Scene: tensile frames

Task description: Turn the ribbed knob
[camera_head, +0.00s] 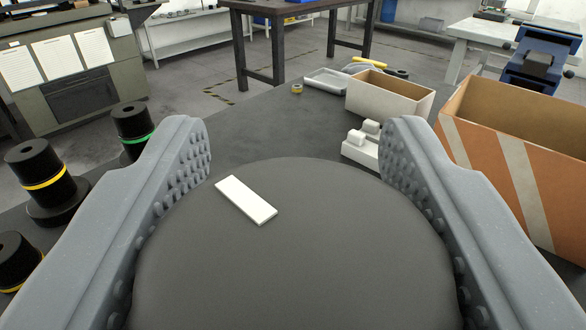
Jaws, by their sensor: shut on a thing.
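A large dark grey round knob (330,260) fills the lower middle of the view, between my fingers. Its top is smooth and slightly domed; any ribs on its side are hidden. A white bar mark (246,200) lies on its top, left of centre, slanting from upper left to lower right. My gripper (296,145) is shut on the knob, with one grey finger on each side. Their studded inner faces lie along its left and right sides. The exact contact lines and the knob's base are hidden.
Several black stepped cylinders, one with a green ring (138,142) and others with yellow rings (44,184), stand close to my left finger. At right are a small white block piece (358,153), an open white box (388,100) and a large orange striped box (510,160).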

